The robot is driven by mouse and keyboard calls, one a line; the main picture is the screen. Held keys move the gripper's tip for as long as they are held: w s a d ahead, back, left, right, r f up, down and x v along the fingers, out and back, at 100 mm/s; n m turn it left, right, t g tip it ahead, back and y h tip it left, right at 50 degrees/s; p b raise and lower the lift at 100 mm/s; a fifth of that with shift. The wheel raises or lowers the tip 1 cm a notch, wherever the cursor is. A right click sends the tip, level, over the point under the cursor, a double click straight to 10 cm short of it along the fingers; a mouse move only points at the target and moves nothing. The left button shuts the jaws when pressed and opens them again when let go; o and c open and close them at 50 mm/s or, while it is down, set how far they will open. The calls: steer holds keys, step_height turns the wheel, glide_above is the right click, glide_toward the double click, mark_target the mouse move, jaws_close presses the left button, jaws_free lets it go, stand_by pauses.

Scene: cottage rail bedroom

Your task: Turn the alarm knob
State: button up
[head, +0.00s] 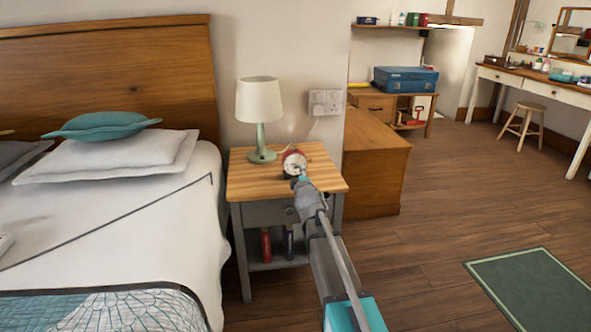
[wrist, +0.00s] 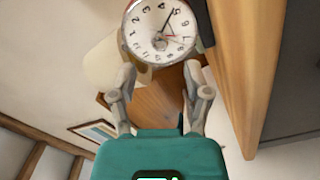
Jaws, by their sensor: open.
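The alarm clock (head: 293,160) stands on the wooden-topped nightstand (head: 240,182), near the lamp. In the head view it looks red with a pale face, partly hidden by my arm. The wrist view shows its round white dial (wrist: 160,28) close up, with black numerals and a thin red hand, appearing turned in the picture. My gripper (wrist: 160,72) is open and empty, its two fingers apart just in front of the clock. I cannot tell whether a fingertip touches it. My gripper also shows in the head view (head: 299,181).
A table lamp (head: 259,110) with a cream shade stands left of the clock. A socket (head: 325,102) is on the wall behind. The bed (head: 120,230) is on the left, a wooden cabinet (head: 375,170) on the right. Open floor lies to the right.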

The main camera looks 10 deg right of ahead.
mark_target(297, 168)
steer(key=shift+w, duration=2.8)
jaws_close()
